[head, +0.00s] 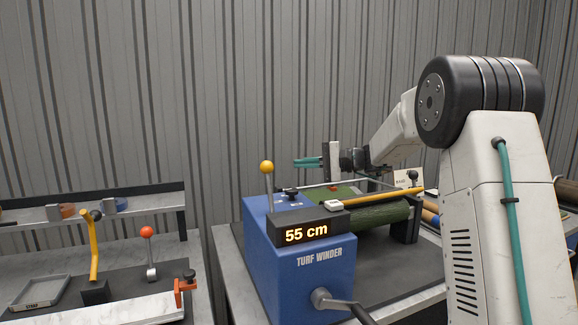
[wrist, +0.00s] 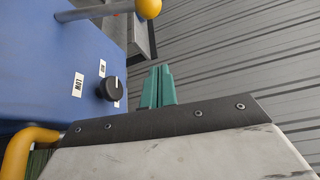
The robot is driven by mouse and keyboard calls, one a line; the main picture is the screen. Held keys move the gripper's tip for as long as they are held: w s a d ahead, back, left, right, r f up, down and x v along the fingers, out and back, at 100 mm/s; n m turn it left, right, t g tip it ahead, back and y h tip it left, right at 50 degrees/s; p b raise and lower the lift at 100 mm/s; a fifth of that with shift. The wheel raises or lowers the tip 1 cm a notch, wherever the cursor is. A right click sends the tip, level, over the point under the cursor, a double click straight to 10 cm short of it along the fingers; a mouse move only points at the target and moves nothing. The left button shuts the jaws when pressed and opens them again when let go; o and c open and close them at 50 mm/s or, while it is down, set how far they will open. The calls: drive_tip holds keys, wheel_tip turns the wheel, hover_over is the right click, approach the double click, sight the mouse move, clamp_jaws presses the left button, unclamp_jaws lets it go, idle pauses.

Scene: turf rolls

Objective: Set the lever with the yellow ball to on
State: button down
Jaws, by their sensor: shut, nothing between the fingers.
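The lever with the yellow ball (head: 267,167) stands nearly upright on top of the blue turf winder (head: 315,278). In the wrist view its ball (wrist: 149,8) and grey rod (wrist: 105,13) cross the top edge, above the fingers. My gripper (head: 297,163), with teal fingers, is shut and empty, to the right of the ball in the head view and apart from it. The fingers also show in the wrist view (wrist: 157,82). No on or off mark for the lever is readable.
A black knob (wrist: 113,88) with small white labels sits on the winder's top. A lever with a red ball (head: 147,232) stands on the left bench. A crank (head: 340,304) sticks out in front.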

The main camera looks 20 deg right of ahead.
sight(269, 189)
drive_tip(key=a, duration=0.8)
drive_tip(key=shift+w+a, duration=0.3)
drive_tip(key=shift+a, duration=0.05)
drive_tip(key=shift+d, duration=0.1)
